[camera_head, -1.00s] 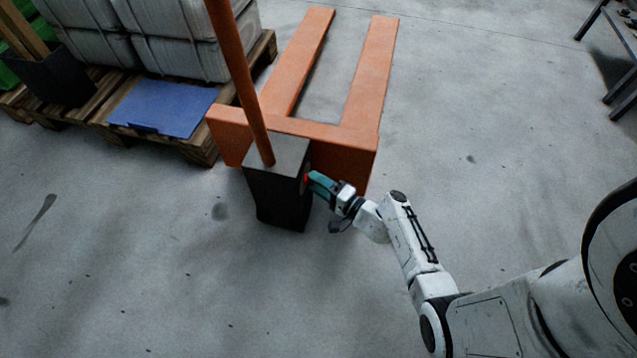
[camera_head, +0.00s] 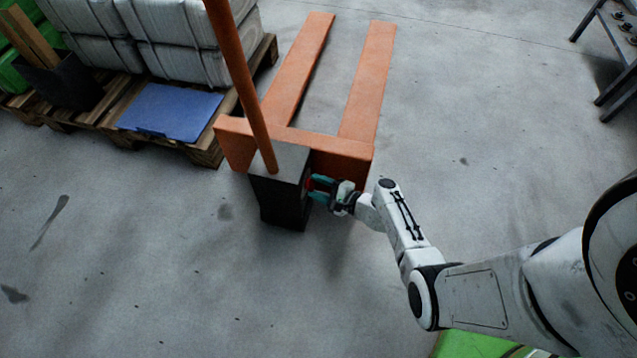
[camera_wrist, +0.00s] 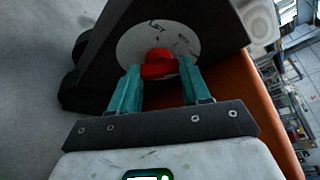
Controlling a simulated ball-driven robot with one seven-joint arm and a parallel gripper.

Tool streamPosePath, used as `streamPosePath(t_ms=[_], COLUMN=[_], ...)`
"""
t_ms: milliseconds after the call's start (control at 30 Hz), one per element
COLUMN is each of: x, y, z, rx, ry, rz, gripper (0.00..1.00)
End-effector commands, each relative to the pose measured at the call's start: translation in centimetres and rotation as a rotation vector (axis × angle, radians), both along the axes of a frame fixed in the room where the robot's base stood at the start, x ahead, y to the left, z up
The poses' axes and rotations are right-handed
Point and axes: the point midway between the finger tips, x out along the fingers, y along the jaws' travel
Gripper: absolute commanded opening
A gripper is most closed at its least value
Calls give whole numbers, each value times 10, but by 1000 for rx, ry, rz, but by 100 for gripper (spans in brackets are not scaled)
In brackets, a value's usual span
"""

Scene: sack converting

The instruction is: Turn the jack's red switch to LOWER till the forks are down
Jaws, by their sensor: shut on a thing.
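The orange pallet jack stands in the head view, its two forks (camera_head: 368,85) pointing away and empty. Its dark housing (camera_head: 284,203) is at the near end, with the orange handle (camera_head: 236,70) rising from it. The red switch (camera_wrist: 158,64) sits on a pale round plate (camera_wrist: 190,43) on the housing's side. My gripper (camera_head: 318,190) reaches it from the right; in the wrist view its teal fingers (camera_wrist: 155,82) are shut on the switch, one on each side. No LOWER mark is readable. The gap between forks and floor is not clear.
A wooden pallet (camera_head: 205,148) with grey-white bales (camera_head: 180,40), a blue folder-like sheet (camera_head: 170,111) and a dark bin (camera_head: 62,82) stands left of the jack. A dark-legged bench (camera_head: 610,60) is at top right. A green patch (camera_head: 470,345) shows at bottom. The floor right of the forks is clear.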

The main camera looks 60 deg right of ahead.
Motion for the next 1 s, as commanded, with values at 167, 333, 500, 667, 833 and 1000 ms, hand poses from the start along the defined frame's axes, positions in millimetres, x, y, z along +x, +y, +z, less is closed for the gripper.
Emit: streamPosePath(t_ms=[167,333,500,667,833,1000], x=[0,0,0,0,-1,0], y=[0,-1,-1,-1,-1,-1], z=[2,1,0,0,0,0], rx=[82,126,143,146,146,145], ry=[30,47,53,54,54,53], rz=[0,0,-1,-1,-1,-1], gripper=[17,17,17,16,17,61])
